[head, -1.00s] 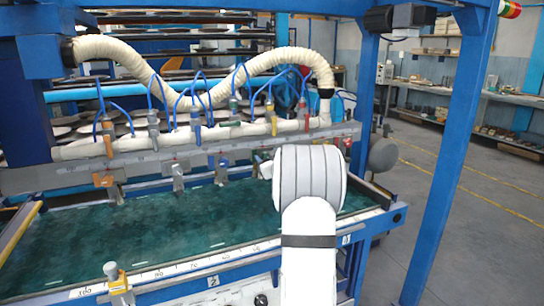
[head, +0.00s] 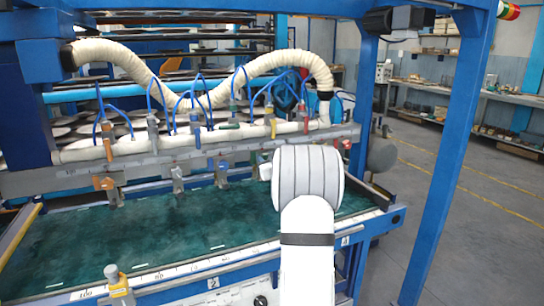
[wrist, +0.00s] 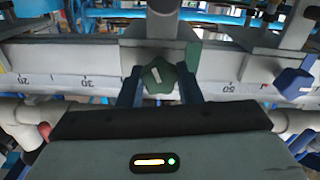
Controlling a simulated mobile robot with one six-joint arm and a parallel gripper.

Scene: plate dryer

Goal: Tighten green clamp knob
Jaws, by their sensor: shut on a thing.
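The green clamp knob (wrist: 158,76) is in the middle of the wrist view, a dark green lobed knob with a light mark on its face. It sits below a grey clamp block on the rail. My gripper (wrist: 160,90) is shut on it, with one dark blue finger on each side. In the head view, my white arm reaches towards the rail, and its big rounded joint hides part of the clamps. I cannot make out the gripper's fingers there.
A scale strip (wrist: 235,88) runs along the rail. A blue knob (wrist: 294,82) is on the neighbouring clamp to the right. In the head view, a cream hose (head: 120,55) arches above the rail, and a green bed (head: 140,232) lies below. A blue post (head: 450,140) stands at right.

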